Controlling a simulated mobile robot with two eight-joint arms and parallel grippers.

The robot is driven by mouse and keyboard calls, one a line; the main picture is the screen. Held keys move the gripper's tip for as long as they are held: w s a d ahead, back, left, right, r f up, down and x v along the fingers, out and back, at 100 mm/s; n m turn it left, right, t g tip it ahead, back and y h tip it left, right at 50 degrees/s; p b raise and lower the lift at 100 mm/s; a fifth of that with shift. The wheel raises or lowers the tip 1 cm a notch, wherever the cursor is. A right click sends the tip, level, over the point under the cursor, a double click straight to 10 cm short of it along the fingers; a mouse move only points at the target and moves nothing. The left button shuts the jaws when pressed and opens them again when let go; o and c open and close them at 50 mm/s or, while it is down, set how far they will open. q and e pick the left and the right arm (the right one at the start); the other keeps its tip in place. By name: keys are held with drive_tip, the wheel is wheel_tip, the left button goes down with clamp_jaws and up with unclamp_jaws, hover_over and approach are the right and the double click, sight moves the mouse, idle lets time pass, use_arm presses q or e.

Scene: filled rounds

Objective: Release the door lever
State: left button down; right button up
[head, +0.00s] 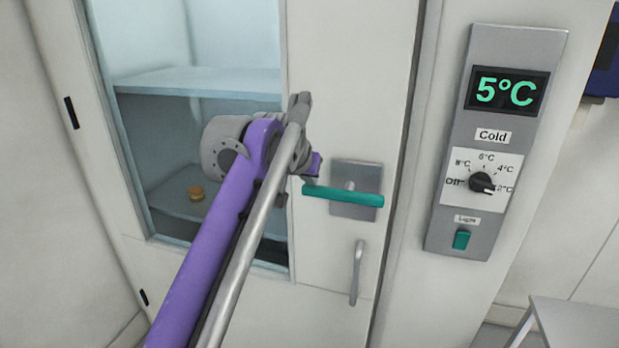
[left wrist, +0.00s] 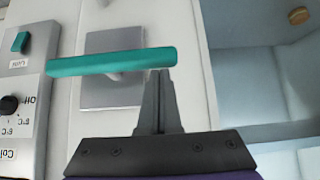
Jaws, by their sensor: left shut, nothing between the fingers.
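The door lever is a teal horizontal bar (head: 345,196) on a square grey plate (head: 368,174), fixed to the white door (head: 350,90). The lever lies almost level, dipping slightly to the right in the head view. In the left wrist view, the lever (left wrist: 105,63) spans from the control panel side to just past the fingers. My left gripper (head: 310,176) is at the lever's free left end. Its fingers (left wrist: 160,76) are shut together and empty, with the tips overlapping the lever's end in the wrist view. I cannot tell whether they touch it. My right gripper is not in view.
A grey control panel (head: 457,130) with a 5°C display, a dial (head: 481,183) and a teal light switch (head: 461,239) stands right of the door. A curved grey handle (head: 357,272) sits below the lever. Behind the glass, a small round item (head: 196,193) lies on a shelf.

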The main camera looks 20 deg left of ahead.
sight(307, 195)
use_arm(q)
drive_tip(key=shift+a+f+h, duration=0.2)
drive_tip(key=shift+f+h, duration=0.1)
drive_tip(key=shift+f, duration=0.05)
drive_tip(key=shift+a+f+n+h+p, duration=0.4)
drive_tip(key=shift+f+n+h, duration=0.2)
drive_tip(key=shift+f+h, duration=0.15)
wheel_tip(307, 195, down, 2)
drive_tip(key=shift+n+h, duration=0.6)
drive_tip(key=shift+h, duration=0.45)
drive_tip(key=shift+d+f+n+t+h+p, duration=0.1)
drive_tip(key=shift+d+f+n+h, duration=0.2)
drive_tip(key=shift+f+h, duration=0.35)
drive_tip(key=shift+d+f+n+t+h+p, duration=0.15)
drive_tip(key=shift+f+n+h, duration=0.3)
drive_tip(key=shift+f, duration=0.35)
drive_tip(key=shift+d+f+n+t+h+p, duration=0.15)
drive_tip(key=shift+f+n+h, duration=0.1)
drive_tip(key=shift+f+h, duration=0.45)
drive_tip(key=shift+f, duration=0.15)
